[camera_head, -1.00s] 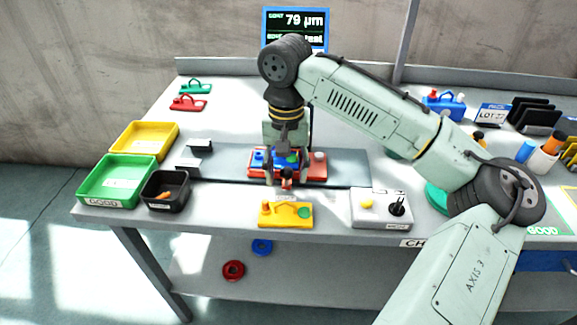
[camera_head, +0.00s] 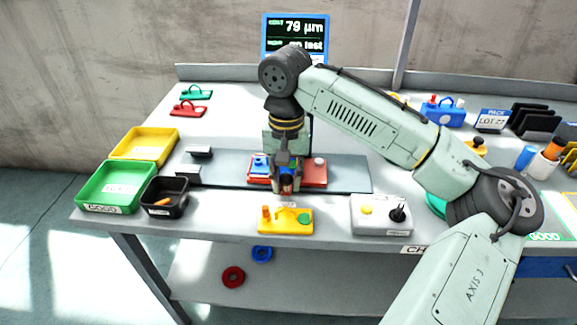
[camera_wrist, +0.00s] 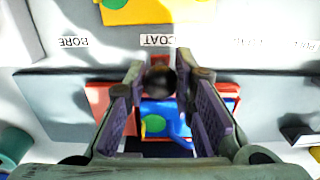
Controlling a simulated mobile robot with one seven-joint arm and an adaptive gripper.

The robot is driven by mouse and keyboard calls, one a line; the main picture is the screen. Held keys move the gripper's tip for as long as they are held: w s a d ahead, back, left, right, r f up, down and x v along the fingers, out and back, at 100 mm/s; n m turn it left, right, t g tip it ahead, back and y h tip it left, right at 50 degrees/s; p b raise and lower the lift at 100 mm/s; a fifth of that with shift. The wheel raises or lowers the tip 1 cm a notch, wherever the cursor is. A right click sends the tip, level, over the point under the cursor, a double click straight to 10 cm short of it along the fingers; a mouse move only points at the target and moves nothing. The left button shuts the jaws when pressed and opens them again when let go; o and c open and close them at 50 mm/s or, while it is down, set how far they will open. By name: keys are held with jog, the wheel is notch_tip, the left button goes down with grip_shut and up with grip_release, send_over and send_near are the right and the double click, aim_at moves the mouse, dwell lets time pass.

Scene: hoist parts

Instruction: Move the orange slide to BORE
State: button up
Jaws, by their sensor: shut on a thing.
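The orange slide (camera_head: 316,172) is a red-orange plate on a long grey rail (camera_head: 350,172). It carries a blue part (camera_head: 260,164) with a green disc, which shows in the wrist view (camera_wrist: 165,118). A dark round knob (camera_wrist: 160,80) stands at the slide's front edge. My gripper (camera_head: 286,184) is down over the front middle of the slide, shut on this knob, with a finger on each side of it. In the wrist view, the COAT label (camera_wrist: 163,41) lies in line with the knob, and the upside-down BORE label (camera_wrist: 74,42) lies to its left.
A yellow fixture (camera_head: 285,227) and a grey box with a black knob (camera_head: 380,214) stand in front of the rail. Green (camera_head: 108,190), yellow (camera_head: 143,145) and black (camera_head: 165,196) bins sit to the left. A display (camera_head: 296,36) stands behind.

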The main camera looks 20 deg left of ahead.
jog(key=w+d, duration=0.1)
jog(key=d, duration=0.2)
jog(key=w+d+p, duration=0.1)
jog(key=d, duration=0.2)
jog(key=d+p, duration=0.1)
jog(key=d, duration=0.2)
jog(key=shift+w+d, duration=0.3)
jog(key=shift+w, duration=0.1)
jog(key=o, duration=0.8)
jog(key=shift+o, duration=0.2)
notch_tip(320, 180, up, 9)
jog(key=p, duration=0.6)
jog(key=shift+r, duration=0.1)
